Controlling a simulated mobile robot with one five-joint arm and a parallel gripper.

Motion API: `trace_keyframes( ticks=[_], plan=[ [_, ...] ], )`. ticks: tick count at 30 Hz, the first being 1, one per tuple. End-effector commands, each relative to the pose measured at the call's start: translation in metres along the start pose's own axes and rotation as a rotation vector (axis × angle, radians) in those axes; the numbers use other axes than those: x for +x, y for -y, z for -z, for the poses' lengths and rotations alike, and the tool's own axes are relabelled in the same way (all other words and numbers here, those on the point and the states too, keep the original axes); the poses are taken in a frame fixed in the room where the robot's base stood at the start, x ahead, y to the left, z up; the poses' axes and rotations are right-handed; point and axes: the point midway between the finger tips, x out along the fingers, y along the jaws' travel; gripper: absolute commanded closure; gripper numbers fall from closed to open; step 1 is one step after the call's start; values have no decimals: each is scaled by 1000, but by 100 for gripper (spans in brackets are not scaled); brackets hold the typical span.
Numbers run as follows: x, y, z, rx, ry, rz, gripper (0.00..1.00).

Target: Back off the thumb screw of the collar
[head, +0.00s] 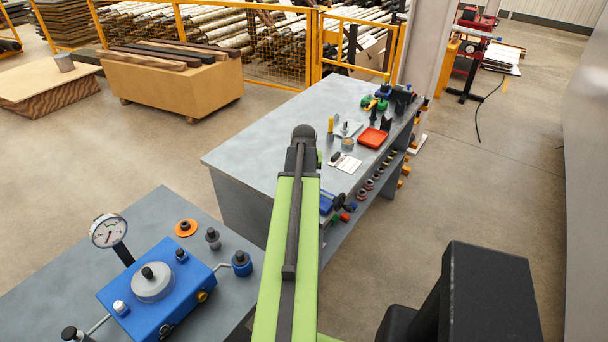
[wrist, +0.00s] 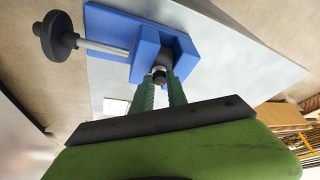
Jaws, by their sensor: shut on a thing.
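In the wrist view, a blue vise-like block (wrist: 150,27) holds a dark cylindrical part (wrist: 168,62), which looks like the collar. A small dark knob with a light metal ring (wrist: 159,74), apparently the thumb screw, sits at its near face. My gripper (wrist: 160,82) has its two green fingers closed on either side of this knob. The fingers hide part of the knob and collar. In the head view, the blue vise (head: 327,203) is at the bench's near edge, partly hidden by my arm; my gripper is not clearly visible there.
The vise's black handwheel (wrist: 55,37) sticks out left on a metal rod. On the grey bench (head: 262,126) lie a white card (head: 345,163) and a red tray (head: 373,138). A second bench with a blue gauge unit (head: 160,290) stands at the lower left.

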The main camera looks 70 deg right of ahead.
Motion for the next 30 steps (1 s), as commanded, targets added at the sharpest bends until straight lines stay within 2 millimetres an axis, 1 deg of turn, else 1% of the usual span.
trace_keyframes(
  ticks=[6, 15, 21, 30],
  plan=[
    [0, -3, 1, -186, 0, 79, 100],
    [1, -4, 2, -415, 1, 174, 100],
    [1, -6, 2, -522, 2, 217, 100],
    [1, -6, 2, -601, 3, 250, 100]
  ],
)
